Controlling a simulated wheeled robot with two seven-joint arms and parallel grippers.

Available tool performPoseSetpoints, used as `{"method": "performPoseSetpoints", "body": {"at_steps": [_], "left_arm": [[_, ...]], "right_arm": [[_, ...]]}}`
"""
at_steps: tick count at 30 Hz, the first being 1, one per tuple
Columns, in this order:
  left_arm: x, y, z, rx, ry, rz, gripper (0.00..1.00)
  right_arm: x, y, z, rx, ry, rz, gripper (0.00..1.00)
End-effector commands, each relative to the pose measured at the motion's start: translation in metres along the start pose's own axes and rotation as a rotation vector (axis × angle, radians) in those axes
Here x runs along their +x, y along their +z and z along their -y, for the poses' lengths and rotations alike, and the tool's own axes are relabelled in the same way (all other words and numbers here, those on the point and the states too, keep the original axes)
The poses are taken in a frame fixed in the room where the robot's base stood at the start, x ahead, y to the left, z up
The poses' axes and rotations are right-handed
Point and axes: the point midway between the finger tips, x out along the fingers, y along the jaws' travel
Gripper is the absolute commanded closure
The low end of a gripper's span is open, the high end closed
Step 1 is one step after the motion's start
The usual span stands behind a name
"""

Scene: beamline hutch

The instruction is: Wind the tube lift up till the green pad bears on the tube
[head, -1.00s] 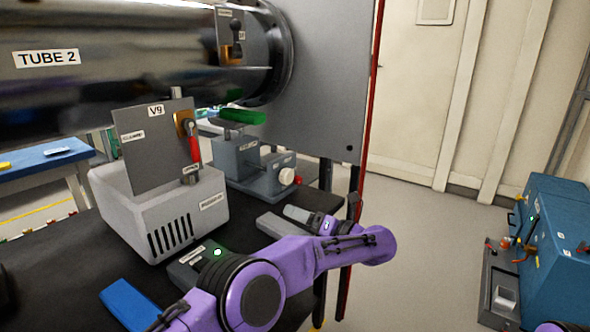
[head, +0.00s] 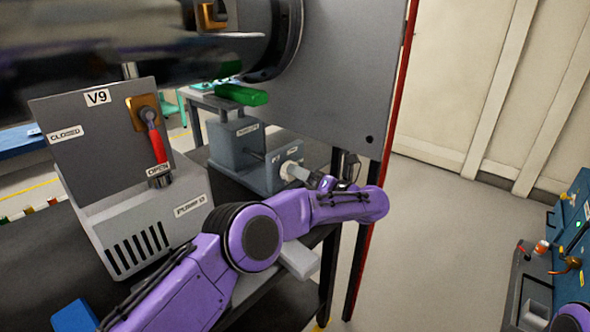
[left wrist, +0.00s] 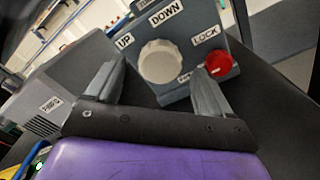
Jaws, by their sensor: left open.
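The tube lift (head: 240,150) is a blue-grey block on the dark bench, with the green pad (head: 242,94) on top. The pad is under the big metal tube (head: 120,65); a small gap seems to show, but contact is hard to judge. In the left wrist view, the lift's round white knob (left wrist: 161,62) sits between UP and DOWN labels, with a red knob (left wrist: 218,66) by the LOCK label at its right. My left gripper (left wrist: 160,75) is open, its fingers either side of the white knob in that picture, not closed on it. My right gripper is out of view.
A grey pump box (head: 150,225) with the V9 valve panel (head: 90,130) and red-handled lever stands left of the lift. A grey upright plate (head: 340,70) and red-edged post (head: 385,140) are behind and right. Blue equipment (head: 575,235) stands far right; the floor between is clear.

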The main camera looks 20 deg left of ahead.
Motion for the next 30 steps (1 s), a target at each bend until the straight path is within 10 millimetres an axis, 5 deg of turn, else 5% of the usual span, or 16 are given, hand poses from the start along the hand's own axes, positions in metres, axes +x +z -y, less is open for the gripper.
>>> {"method": "performPoseSetpoints", "body": {"at_steps": [6,16,21,30], "left_arm": [[0.034,0.000,0.001,0.000,-0.001,0.001,0.18],[0.038,0.001,0.001,0.000,-0.003,0.004,0.18],[0.038,0.001,0.001,0.000,-0.003,0.004,0.70],[0.038,0.000,0.003,-0.031,-0.003,0.004,0.70]], "right_arm": [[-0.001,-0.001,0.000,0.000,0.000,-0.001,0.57],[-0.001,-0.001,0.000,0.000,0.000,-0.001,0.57],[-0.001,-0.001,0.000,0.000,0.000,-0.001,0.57],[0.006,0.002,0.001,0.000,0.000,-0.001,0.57]]}}
